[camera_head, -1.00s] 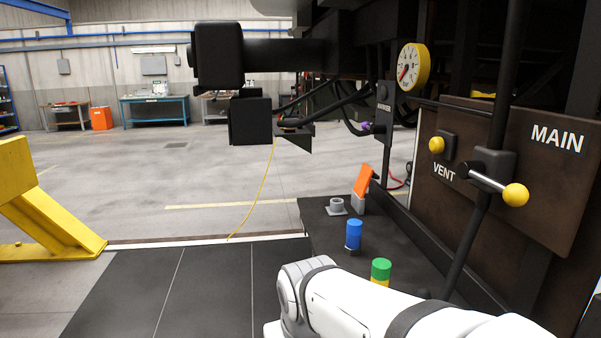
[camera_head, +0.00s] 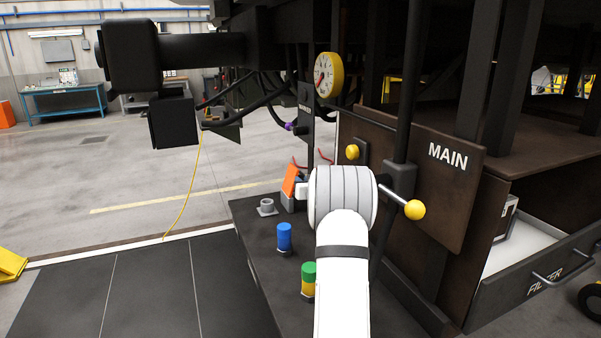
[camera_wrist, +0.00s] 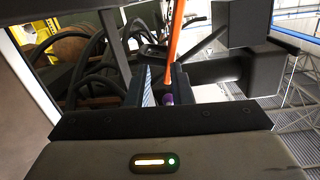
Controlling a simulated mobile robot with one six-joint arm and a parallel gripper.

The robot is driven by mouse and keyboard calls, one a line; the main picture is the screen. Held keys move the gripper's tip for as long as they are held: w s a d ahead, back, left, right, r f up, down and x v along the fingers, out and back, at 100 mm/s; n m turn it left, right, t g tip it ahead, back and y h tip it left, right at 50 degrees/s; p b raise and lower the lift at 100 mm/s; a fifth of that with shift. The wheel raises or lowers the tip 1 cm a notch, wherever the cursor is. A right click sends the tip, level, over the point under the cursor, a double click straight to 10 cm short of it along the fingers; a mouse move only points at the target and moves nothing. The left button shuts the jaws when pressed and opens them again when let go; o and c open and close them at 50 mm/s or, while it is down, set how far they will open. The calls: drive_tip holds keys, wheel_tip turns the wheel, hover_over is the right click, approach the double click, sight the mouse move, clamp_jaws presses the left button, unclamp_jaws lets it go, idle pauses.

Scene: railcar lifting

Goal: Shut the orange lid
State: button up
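The orange lid (camera_head: 290,180) stands raised and tilted on a small grey box (camera_head: 288,203) on the dark bench in the head view. In the wrist view the lid (camera_wrist: 175,40) shows nearly edge-on as a narrow orange strip, its lower end near the fingertip gap. My gripper (camera_wrist: 164,84) has its two dark fingers apart, with background visible between them. In the head view my white wrist is just right of the lid and hides most of the gripper. I cannot tell whether a finger touches the lid.
A grey ring fitting (camera_head: 266,207), a blue cylinder (camera_head: 284,236) and a green-yellow cylinder (camera_head: 308,277) stand on the bench (camera_head: 255,235). A yellow-knobbed lever (camera_head: 414,209) and the MAIN panel (camera_head: 440,185) are right of my wrist. A gauge (camera_head: 328,75) hangs above.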

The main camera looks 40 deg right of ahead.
sight(302, 174)
drive_tip(key=shift+t+y, duration=0.4)
drive_tip(key=shift+t, duration=0.1)
drive_tip(key=shift+w+d+f+p, duration=0.2)
drive_tip(key=shift+w+d+p, duration=0.4)
drive_tip(key=shift+w, duration=0.65)
drive_tip(key=shift+w+d+f+p, duration=0.2)
drive_tip(key=shift+w+d+p, duration=0.15)
drive_tip(key=shift+w+d, duration=0.7)
drive_tip(key=shift+w+d+f+p, duration=0.2)
drive_tip(key=shift+w+d+p, duration=0.35)
drive_tip(key=shift+w, duration=0.85)
drive_tip(key=shift+c, duration=0.6)
drive_tip(key=shift+d, duration=0.1)
clamp_jaws()
